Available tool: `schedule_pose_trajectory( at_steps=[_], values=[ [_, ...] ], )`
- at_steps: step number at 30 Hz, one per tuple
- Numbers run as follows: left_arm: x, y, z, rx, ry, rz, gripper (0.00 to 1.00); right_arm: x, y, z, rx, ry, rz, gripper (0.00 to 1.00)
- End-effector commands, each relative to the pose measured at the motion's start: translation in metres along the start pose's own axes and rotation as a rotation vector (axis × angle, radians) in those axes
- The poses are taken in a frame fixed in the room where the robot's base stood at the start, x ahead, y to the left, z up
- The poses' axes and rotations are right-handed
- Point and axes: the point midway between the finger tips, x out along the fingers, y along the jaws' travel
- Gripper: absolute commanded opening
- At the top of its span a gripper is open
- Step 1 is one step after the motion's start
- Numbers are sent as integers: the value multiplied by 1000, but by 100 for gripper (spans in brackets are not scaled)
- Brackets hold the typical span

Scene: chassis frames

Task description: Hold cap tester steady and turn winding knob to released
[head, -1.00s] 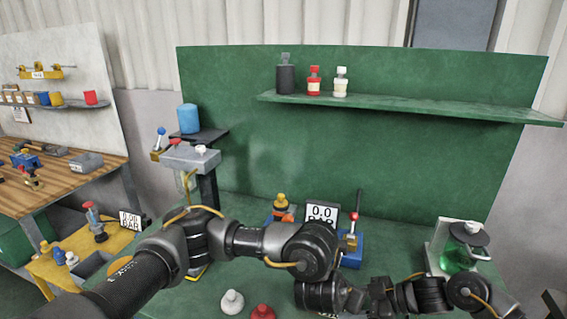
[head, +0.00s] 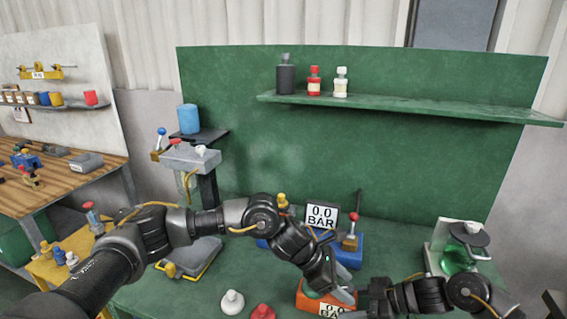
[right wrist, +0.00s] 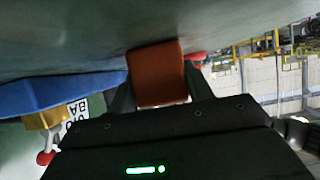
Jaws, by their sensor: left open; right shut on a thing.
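An orange device (head: 312,301) with a "0.0 BAR" display, which I take for the cap tester, stands at the bottom centre of the bench in the head view. My left gripper (head: 333,292) is open, pointing down over its top. The gripper and arm cover much of it, and I cannot make out the winding knob. My right gripper (right wrist: 157,90) is shut on an orange block-like part of the cap tester (right wrist: 158,68) in the right wrist view. In the head view my right arm reaches it from the right.
A blue device (head: 350,253) with a red-knobbed lever and display stands just behind; it shows at left in the right wrist view (right wrist: 55,88). A white cap (head: 231,302) and red cap (head: 263,312) lie left. A green-liquid jar (head: 460,250) stands at right.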

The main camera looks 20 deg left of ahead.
Motion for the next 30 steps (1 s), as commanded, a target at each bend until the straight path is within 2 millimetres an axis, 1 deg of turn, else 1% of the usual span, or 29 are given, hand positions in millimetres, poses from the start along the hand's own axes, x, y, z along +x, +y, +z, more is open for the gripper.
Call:
schedule_pose_trajectory(
  at_steps=[4, 6, 20, 21, 23, 30],
  values=[
    [-2, 4, 1, 123, -1, -120, 52, 0, 0, -2, -2, 3, 1, 38],
    [-21, 5, 1, 118, -3, -113, 52, 0, 0, -2, -2, 3, 1, 38],
    [-118, 16, 1, 115, -1, -112, 52, 0, 0, -1, -2, 3, 1, 38],
    [-124, 18, 3, 106, -9, -107, 52, 0, 0, -1, -1, 3, 1, 38],
    [-128, 27, 11, 66, -47, -85, 52, 0, 0, -1, -2, 3, 1, 38],
    [-157, 62, 36, -81, -180, 1, 52, 0, 0, -2, -2, 3, 0, 38]
  ],
)
